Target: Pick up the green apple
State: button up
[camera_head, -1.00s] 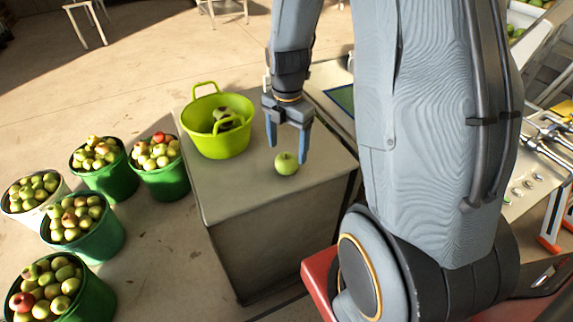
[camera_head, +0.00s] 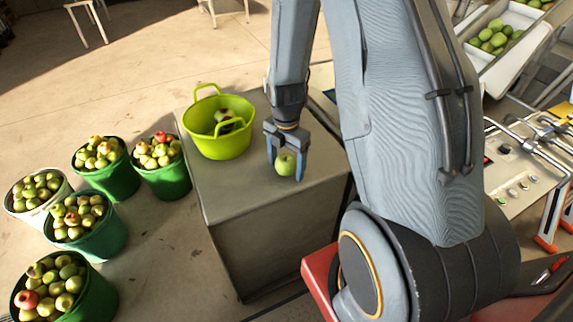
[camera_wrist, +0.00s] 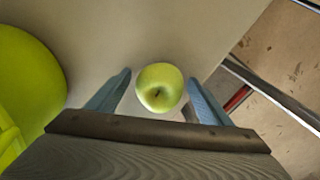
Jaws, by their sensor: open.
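The green apple (camera_head: 286,163) sits on the grey box-like table (camera_head: 236,199), near its right side. In the wrist view the apple (camera_wrist: 160,88) shows its stem end and lies between the two blue fingers, near their tips. My gripper (camera_head: 285,172) points down at the apple with one finger on each side. The fingers are open, and in the wrist view gaps show between them (camera_wrist: 160,95) and the apple. I cannot tell how high the fingertips are above the table top.
A lime-green basket (camera_head: 217,143) with something in it stands on the table to the left of my gripper; its rim (camera_wrist: 50,60) shows in the wrist view. Several buckets of apples, such as this green one (camera_head: 170,182), stand on the floor at left. The table's front is clear.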

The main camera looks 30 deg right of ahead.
aim_at(286, 158)
jog(key=c, duration=1.2)
jog(key=shift+r, duration=0.1)
jog(key=shift+r+b, duration=0.9)
jog(key=shift+r, duration=4.05)
